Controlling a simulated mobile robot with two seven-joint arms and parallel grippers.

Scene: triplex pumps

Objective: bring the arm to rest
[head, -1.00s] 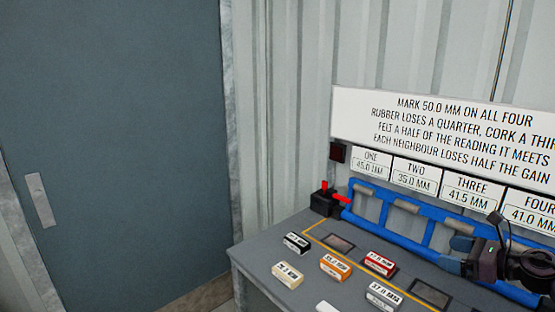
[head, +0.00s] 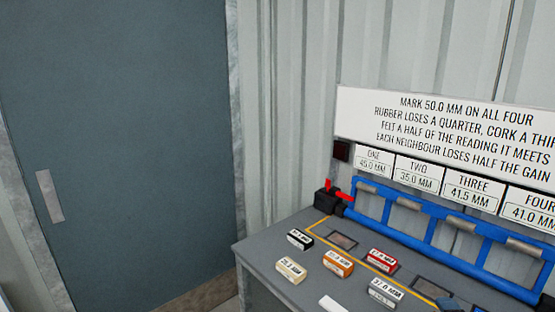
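A dark bit, perhaps of the same arm, shows at the bottom right corner. My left gripper is not in view.
A grey bench (head: 262,248) carries several labelled blocks, among them an orange one (head: 338,263) and a red one (head: 381,260). A blue pipe frame (head: 435,247) runs along its back, below a sign (head: 450,135). A grey-blue door (head: 120,130) stands left.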

